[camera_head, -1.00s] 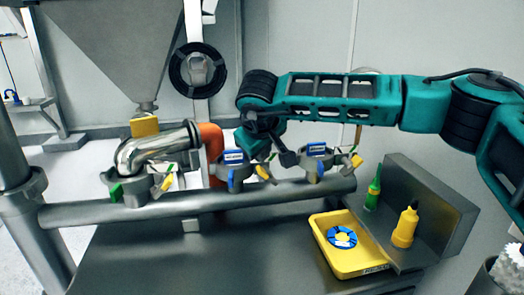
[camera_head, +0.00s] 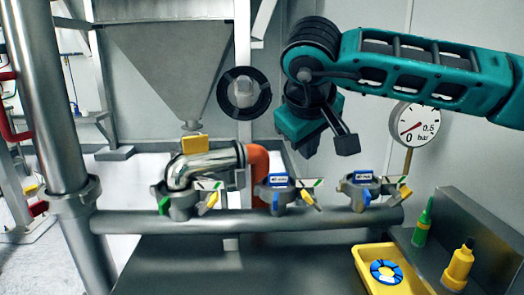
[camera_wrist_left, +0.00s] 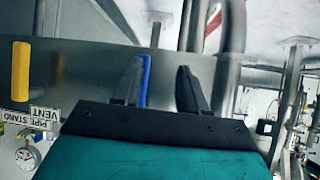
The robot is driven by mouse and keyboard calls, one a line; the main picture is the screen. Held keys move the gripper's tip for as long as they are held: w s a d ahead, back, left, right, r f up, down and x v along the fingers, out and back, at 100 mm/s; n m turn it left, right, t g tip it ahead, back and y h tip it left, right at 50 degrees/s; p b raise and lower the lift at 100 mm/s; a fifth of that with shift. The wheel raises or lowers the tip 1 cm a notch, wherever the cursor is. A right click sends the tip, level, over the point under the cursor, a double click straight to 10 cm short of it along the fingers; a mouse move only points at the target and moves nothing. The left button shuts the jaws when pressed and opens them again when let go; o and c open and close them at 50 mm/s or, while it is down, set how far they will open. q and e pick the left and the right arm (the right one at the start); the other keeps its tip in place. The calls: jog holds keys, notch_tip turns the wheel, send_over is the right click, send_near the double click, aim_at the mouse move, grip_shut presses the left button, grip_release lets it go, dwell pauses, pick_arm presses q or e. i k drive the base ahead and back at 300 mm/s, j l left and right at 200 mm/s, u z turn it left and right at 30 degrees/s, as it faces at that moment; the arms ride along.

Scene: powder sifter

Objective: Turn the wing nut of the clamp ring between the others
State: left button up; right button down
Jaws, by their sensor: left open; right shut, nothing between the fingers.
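The middle clamp ring (camera_head: 277,196) stands on the horizontal pipe between the left clamp ring (camera_head: 180,204) and the right clamp ring (camera_head: 360,190). It has a blue label on top and a yellow-ended part, seemingly its wing nut (camera_head: 311,201), at its right side, tilted down to the right. My right gripper (camera_head: 347,146) is shut and empty, above and behind the rings, apart from the wing nut. My left gripper (camera_wrist_left: 160,68) is open and empty in the left wrist view; a blue strip shows behind one finger. It is not in the head view.
A yellow tray (camera_head: 366,261) holds a blue ring (camera_head: 386,271). A green bottle (camera_head: 422,225) and a yellow bottle (camera_head: 459,265) stand at the right. A pressure gauge (camera_head: 414,124) stands behind the pipe's right end. A steel elbow (camera_head: 205,165) rises at the left ring.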

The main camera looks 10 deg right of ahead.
aim_at(311, 200)
jog(key=k+j, duration=0.2)
jog(key=j, duration=0.15)
jog(key=k+j, duration=0.2)
jog(key=j, duration=0.2)
jog(key=k+j, duration=0.2)
jog(key=j, duration=0.15)
